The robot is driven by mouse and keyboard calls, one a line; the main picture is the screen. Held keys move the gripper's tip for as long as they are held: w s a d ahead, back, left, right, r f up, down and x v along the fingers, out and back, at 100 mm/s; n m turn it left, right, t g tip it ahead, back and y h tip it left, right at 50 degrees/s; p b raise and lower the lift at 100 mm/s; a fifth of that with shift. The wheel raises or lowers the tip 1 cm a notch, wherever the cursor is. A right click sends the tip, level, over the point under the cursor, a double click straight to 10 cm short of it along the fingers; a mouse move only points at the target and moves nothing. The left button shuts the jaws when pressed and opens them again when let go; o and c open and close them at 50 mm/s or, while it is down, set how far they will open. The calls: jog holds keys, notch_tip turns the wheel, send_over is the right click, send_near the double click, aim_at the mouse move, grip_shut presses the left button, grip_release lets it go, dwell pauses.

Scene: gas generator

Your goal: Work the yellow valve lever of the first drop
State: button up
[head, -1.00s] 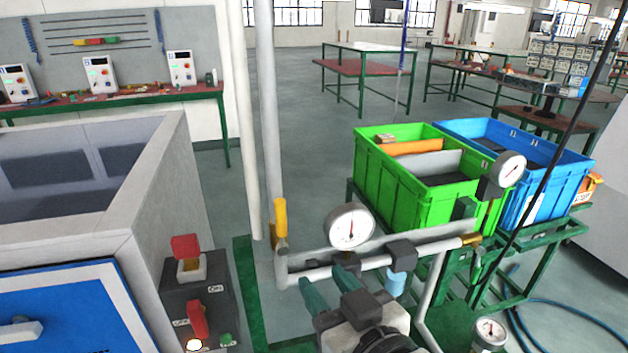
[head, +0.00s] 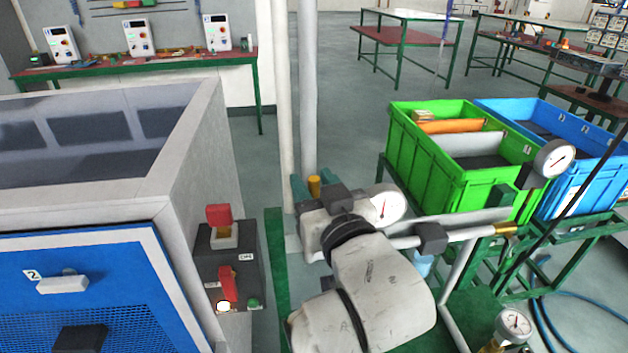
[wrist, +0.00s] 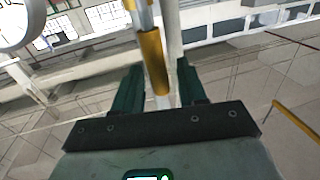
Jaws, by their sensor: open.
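The yellow valve lever (head: 314,186) stands upright at the left vertical pipe. In the head view only its top shows; my gripper hides the rest. In the wrist view the lever (wrist: 154,62) points down into the gap between my green fingers, with a gap on each side. My gripper (wrist: 158,80) is open and around the lever's end, not closed on it. In the head view my gripper (head: 316,190) is at the lever, with its right finger mostly hidden behind my wrist.
A round gauge (head: 385,205) sits just right of my gripper, above a horizontal pipe (head: 460,236). A control box (head: 228,262) with red switches is at the left. Green (head: 430,175) and blue (head: 590,160) crates stand on the right. Open floor lies behind the pipes.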

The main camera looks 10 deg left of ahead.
jog(key=shift+w+a, duration=0.1)
jog(key=shift+w, duration=0.05)
grip_shut()
dwell(0.4)
